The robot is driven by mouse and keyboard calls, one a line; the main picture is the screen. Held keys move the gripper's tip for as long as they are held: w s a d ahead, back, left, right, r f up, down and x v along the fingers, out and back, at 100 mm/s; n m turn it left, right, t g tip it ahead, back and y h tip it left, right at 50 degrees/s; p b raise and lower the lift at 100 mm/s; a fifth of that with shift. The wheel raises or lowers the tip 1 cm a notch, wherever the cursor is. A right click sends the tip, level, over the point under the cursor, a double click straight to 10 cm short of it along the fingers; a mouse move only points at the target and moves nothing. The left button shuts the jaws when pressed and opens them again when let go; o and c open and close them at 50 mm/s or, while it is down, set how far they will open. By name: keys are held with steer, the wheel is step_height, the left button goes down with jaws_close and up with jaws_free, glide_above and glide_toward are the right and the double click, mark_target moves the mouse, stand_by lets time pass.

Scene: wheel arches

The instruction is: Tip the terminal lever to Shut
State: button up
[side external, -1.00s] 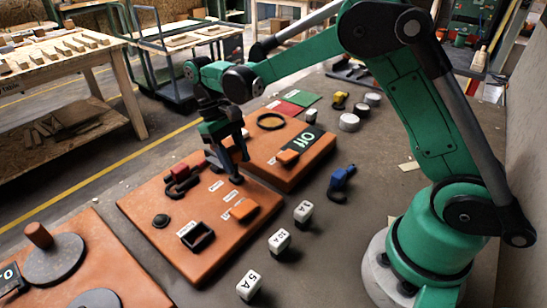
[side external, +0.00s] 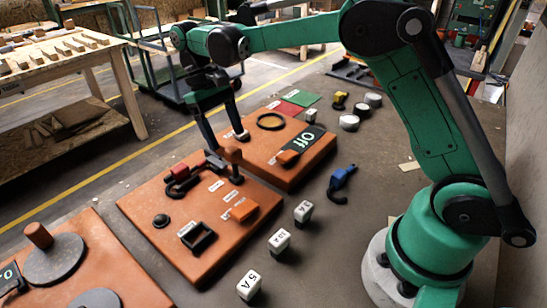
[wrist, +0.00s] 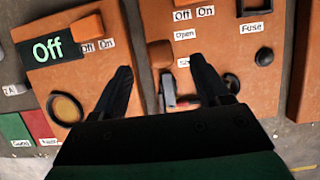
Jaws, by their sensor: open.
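The terminal lever (side external: 233,157) has a brown knob and stands roughly upright at the far edge of the middle orange board (side external: 135,203). In the wrist view its brown knob (wrist: 160,53) shows beside the Open label (wrist: 185,34); the label below is partly covered by a finger, so only its first letter reads. A red block (side external: 180,171) with black parts sits left of the lever. My gripper (side external: 228,140) is open and empty, above and just beyond the lever. In the wrist view its fingertips (wrist: 161,68) lie either side of the knob; I cannot tell any contact.
A second orange board (side external: 300,172) behind carries an Off display (side external: 305,140), an orange switch and a black ring (side external: 271,121). White fuse blocks (side external: 279,241) and a blue tool (side external: 342,180) lie to the right. The near board's black square socket (side external: 198,238) is empty.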

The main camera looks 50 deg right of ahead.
mark_target(230, 147)
steer(key=shift+s+r, duration=0.1)
steer(key=shift+r, duration=0.05)
steer(key=c, duration=0.6)
steer(key=shift+s+r+n+t, duration=0.25)
steer(key=shift+s+r+n, duration=0.05)
steer(key=shift+r+n, duration=0.3)
steer(key=shift+s+r+n+t, duration=0.3)
steer(key=shift+r+n, duration=0.2)
steer(key=shift+r, duration=0.1)
jaws_close()
steer(key=s+r+n+t, duration=0.4)
steer(key=s+n+t, duration=0.4)
steer(key=s+n, duration=0.6)
steer(key=shift+n, duration=0.9)
steer(key=x, duration=0.3)
steer(key=w+x, duration=0.1)
steer(key=x, duration=0.6)
steer(key=shift+w+r, duration=0.1)
steer(key=shift+w, duration=0.35)
steer(key=w, duration=0.2)
steer(key=shift+w, duration=1)
